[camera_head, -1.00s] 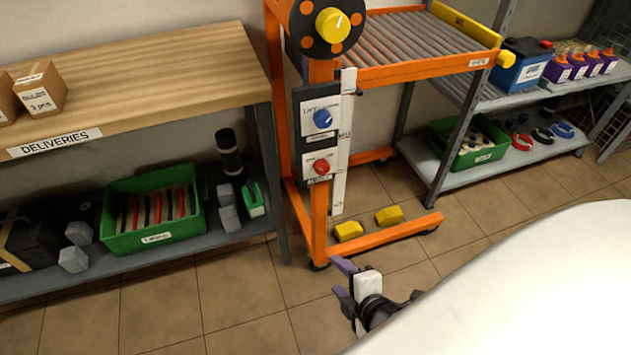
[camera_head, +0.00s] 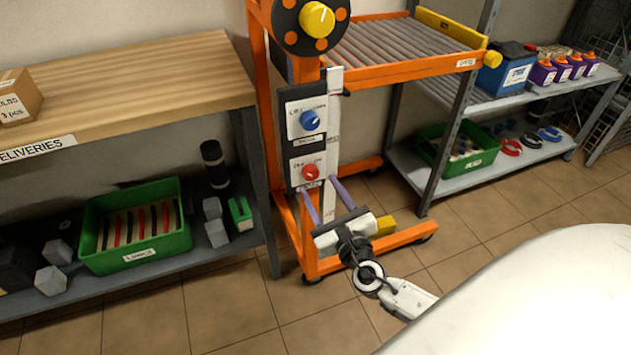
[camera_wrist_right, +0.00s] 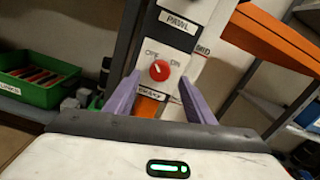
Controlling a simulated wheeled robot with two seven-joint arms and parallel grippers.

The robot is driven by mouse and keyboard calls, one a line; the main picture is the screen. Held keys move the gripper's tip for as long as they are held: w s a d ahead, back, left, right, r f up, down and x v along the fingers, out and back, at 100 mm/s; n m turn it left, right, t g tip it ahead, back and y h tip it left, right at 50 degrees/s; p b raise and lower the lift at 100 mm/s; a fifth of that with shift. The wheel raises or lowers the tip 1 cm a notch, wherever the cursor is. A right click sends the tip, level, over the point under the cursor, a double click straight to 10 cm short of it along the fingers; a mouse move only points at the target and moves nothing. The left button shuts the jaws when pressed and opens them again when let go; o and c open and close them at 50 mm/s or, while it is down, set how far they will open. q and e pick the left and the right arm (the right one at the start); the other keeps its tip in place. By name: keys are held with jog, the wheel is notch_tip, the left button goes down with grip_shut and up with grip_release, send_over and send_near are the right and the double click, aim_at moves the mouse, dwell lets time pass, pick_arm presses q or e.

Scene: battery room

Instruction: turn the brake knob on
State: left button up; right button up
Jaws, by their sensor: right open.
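The brake knob (camera_head: 311,172) is red and sits on the lower white plate of the orange lift's control panel. It also shows in the right wrist view (camera_wrist_right: 159,70), between the words OFF and ON above a BRAKE label. Its small white mark looks tilted up and left, towards OFF. My right gripper (camera_head: 319,185) is open, its two purple fingers pointing up at the panel just below the knob. In the right wrist view the fingers (camera_wrist_right: 160,82) stand either side of the knob, seemingly short of it, with nothing between them. My left gripper is out of view.
A blue knob (camera_head: 310,120) is on the plate above, and a yellow knob (camera_head: 317,19) on a black disc is higher up. A wooden-topped deliveries bench (camera_head: 130,85) stands left, a grey shelf (camera_head: 470,178) right. The floor in front is clear.

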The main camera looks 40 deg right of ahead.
aim_at(313, 176)
jog(key=shift+x, duration=2)
jog(key=c, duration=1.1)
jog(key=shift+o, duration=0.2)
